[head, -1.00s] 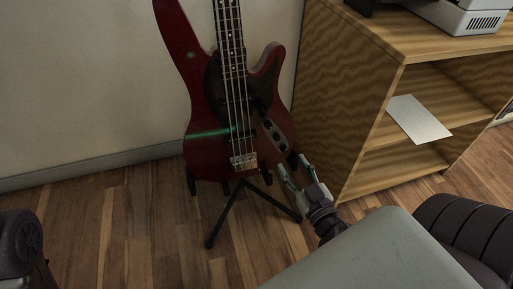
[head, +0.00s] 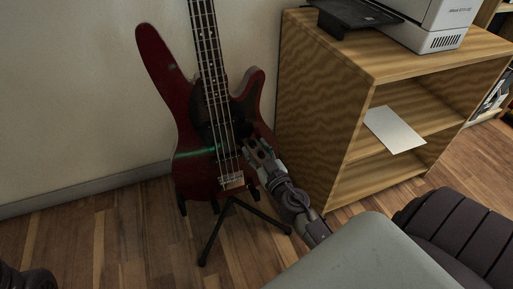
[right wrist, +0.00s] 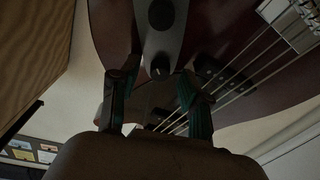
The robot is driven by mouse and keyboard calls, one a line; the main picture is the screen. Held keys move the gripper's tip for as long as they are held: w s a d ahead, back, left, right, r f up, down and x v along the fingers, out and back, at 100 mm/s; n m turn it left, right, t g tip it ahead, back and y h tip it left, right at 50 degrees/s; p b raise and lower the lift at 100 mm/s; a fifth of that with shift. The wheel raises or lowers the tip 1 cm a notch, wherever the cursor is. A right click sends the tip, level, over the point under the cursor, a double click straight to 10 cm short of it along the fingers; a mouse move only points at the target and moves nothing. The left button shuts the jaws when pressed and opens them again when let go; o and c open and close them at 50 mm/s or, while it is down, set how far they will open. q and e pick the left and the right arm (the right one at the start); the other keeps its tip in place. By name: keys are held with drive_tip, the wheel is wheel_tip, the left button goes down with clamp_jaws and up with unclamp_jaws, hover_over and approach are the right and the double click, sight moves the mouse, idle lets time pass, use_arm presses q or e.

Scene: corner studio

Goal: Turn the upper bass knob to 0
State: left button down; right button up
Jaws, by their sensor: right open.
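The dark red bass (head: 186,150) leans upright on a stand by the wall. My right gripper (head: 256,148) is over the lower right of its body and hides the knobs in the head view. In the right wrist view the grey control plate (right wrist: 160,38) bears a large round knob (right wrist: 161,14) and a smaller-looking knob (right wrist: 160,67). The smaller-looking knob lies between the two open fingers of the right gripper (right wrist: 157,76), with a gap on each side. I cannot tell its setting. My left gripper is not in view.
The black stand (head: 213,236) spreads its legs on the wooden floor below the bass. A wooden shelf (head: 312,130) stands close to the right of the bass and my right arm. A printer (head: 430,22) is on top.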

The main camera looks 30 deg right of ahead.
clamp_jaws()
idle(0.3)
